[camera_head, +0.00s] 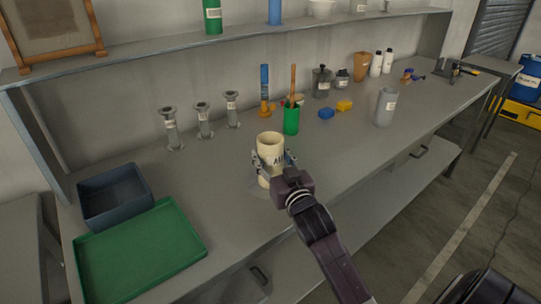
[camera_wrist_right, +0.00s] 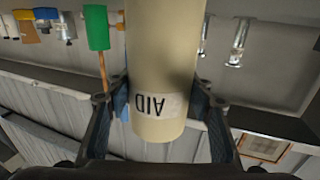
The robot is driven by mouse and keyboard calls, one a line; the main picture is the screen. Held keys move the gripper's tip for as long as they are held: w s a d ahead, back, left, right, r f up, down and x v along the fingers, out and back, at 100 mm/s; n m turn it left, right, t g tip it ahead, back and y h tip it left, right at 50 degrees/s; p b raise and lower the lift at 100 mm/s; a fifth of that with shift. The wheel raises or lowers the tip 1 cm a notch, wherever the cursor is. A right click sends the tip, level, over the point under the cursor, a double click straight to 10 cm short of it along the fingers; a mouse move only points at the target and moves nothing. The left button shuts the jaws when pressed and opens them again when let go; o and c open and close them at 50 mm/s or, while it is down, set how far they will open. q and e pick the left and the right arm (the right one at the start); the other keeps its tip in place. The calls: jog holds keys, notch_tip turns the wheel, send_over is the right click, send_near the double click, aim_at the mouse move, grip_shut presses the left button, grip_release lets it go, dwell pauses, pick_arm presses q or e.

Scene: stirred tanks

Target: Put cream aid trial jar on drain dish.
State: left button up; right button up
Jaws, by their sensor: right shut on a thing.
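The cream aid trial jar (camera_head: 270,145) is a tall open cylinder. It is upright above the front middle of the bench, and I cannot tell whether its base touches the bench. My right gripper (camera_head: 273,159) is shut on it, one finger on each side. In the right wrist view the jar (camera_wrist_right: 165,60) fills the middle, its "AID" label upside down between the fingers of my right gripper (camera_wrist_right: 161,105). A green tray (camera_head: 140,252) and a dark blue-grey bin (camera_head: 113,195) stand at the left; I cannot tell which is the drain dish. My left gripper is not in view.
A green cup (camera_head: 291,121) with a stick stands just behind the jar. Several glass stands (camera_head: 204,122) line the back left. A grey bottle (camera_head: 385,107) stands to the right. Bare bench lies between the jar and the green tray.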

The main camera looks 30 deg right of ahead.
jog(key=shift+f, duration=0.15)
jog(key=o, duration=1.2)
jog(key=shift+r, duration=0.3)
jog(key=shift+s+a+f, duration=0.1)
jog(key=shift+s+f, duration=0.1)
jog(key=shift+s, duration=0.15)
jog(key=b+v, duration=0.1)
jog(key=v, duration=1)
jog(key=shift+s+a+r, duration=0.1)
jog(key=shift+s+r, duration=0.05)
